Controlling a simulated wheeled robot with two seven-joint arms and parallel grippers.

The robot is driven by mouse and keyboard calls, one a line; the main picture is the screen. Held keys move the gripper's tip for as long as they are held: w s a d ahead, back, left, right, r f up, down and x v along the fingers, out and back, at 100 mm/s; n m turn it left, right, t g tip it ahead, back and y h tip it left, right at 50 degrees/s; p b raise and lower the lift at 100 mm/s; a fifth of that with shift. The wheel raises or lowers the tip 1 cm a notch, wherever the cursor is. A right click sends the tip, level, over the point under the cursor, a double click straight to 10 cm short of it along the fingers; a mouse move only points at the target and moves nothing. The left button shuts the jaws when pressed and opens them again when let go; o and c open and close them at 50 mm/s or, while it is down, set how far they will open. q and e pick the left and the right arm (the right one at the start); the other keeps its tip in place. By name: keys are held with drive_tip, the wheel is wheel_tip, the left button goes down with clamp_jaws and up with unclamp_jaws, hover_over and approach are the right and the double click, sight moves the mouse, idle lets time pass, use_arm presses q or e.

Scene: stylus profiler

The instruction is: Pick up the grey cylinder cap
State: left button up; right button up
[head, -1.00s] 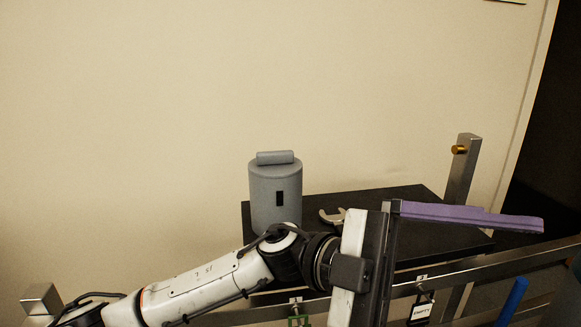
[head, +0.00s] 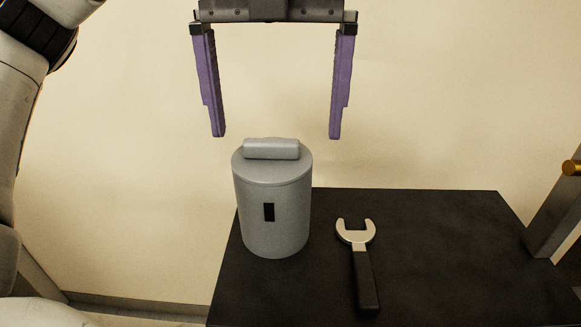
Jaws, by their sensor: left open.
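The grey cylinder cap (head: 272,205) stands upright on the left part of a black table top. It has a flat top with a rounded grey handle bar (head: 270,149) across it and a small black rectangle on its front side. My left gripper (head: 276,136) is open and empty, pointing down above the cap. Its two purple fingers are wide apart, one to each side of the handle bar in the picture, with the tips slightly above the cap's top. I see no contact between fingers and cap. My right gripper is not in view.
A wrench (head: 359,262) with a black grip lies on the black table top (head: 445,250), right of the cap. A metal post with a brass knob (head: 572,168) stands at the right edge. A pale wall is behind. The table's right half is mostly bare.

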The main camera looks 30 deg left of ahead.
sight(273, 142)
use_arm(q)
drive_tip(key=f, duration=0.1)
drive_tip(key=f+b, duration=0.1)
drive_tip(key=f, duration=0.1)
drive_tip(key=shift+s, duration=0.4)
drive_tip(key=shift+f, duration=0.6)
drive_tip(key=f, duration=0.3)
drive_tip(key=f+b, duration=0.1)
drive_tip(key=shift+w+a+f, duration=0.15)
drive_tip(key=shift+a, duration=0.1)
drive_tip(key=shift+f, duration=0.35)
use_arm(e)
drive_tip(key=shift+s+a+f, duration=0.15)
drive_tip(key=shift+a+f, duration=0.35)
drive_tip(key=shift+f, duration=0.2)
